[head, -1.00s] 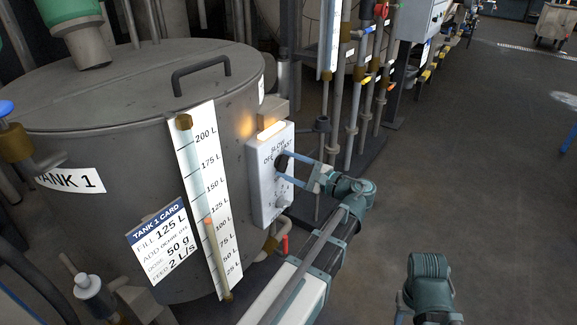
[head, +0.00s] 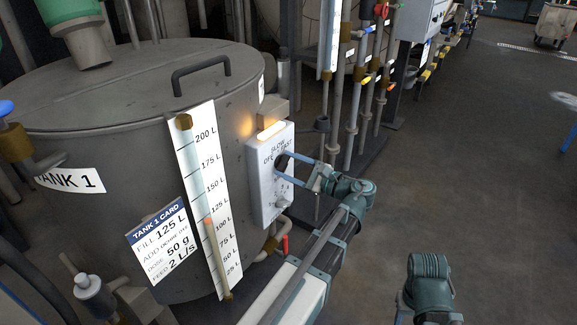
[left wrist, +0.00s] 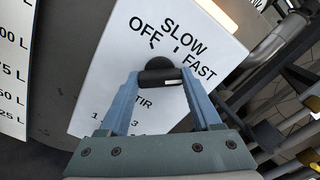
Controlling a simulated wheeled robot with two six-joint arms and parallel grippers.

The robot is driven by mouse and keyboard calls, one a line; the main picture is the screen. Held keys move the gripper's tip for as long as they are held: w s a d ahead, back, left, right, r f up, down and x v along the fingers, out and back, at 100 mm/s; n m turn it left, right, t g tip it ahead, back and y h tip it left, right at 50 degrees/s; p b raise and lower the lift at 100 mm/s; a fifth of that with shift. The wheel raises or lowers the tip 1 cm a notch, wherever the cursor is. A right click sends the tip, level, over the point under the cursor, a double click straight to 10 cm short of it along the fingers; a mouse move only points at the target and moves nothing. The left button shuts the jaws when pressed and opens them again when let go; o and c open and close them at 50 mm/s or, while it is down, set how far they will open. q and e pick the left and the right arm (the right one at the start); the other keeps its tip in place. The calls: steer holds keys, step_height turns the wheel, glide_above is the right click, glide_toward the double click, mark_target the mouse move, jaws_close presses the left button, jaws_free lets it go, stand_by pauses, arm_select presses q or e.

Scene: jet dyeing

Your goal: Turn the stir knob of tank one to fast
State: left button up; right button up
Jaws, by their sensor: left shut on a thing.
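The stir knob (left wrist: 158,74) is black and sits on the white control box of tank one, below the words OFF, SLOW and FAST. My left gripper (left wrist: 157,82) is shut on the knob, with one blue finger on each side of its bar. A small white mark shows on the bar; I cannot tell for sure which word the knob points to. In the head view the left gripper (head: 287,165) reaches the white control box (head: 264,190) from the right. The grey tank one (head: 130,110) stands behind. Part of my right gripper (head: 401,308) shows at the bottom edge, its fingertips cut off.
A second, light-coloured knob (head: 282,201) sits lower on the box. A lit lamp (head: 271,130) is above it. A red-handled valve (head: 284,244) is below. Pipes (head: 352,100) with coloured valves stand behind, to the right. The floor (head: 480,190) at the right is open.

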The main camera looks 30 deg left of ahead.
arm_select(q)
steer(key=o, duration=1.4)
steer(key=d, duration=0.9)
steer(key=s+d, duration=0.1)
steer(key=d, duration=0.3)
steer(key=shift+d, duration=0.4)
steer(key=s+a+f+n+g+h, duration=0.1)
steer(key=s+f+n+h, duration=0.25)
steer(key=f+h, duration=0.4)
steer(key=s+f+n+h, duration=0.3)
steer(key=s+f+h, duration=0.1)
steer(key=f, duration=0.7)
steer(key=s+d+f+h+p, duration=0.1)
steer(key=s+d+h, duration=0.25)
steer(key=d, duration=0.55)
steer(key=s+d+f+h+p, duration=0.1)
steer(key=s+d+h, duration=0.1)
steer(key=s+d, duration=0.5)
steer(key=shift+n, duration=0.35)
steer(key=w+r+p, duration=0.1)
steer(key=r+p, duration=1.1)
steer(key=d+r+p, duration=0.1)
steer(key=r+p, duration=1.1)
steer(key=r, duration=0.1)
steer(key=w+r+p, duration=0.1)
steer(key=r+p, duration=1.1)
steer(key=p, duration=0.1)
steer(key=shift+w+d+r, duration=0.3)
steer(key=shift+d+r, duration=0.05)
steer(key=shift+d, duration=0.05)
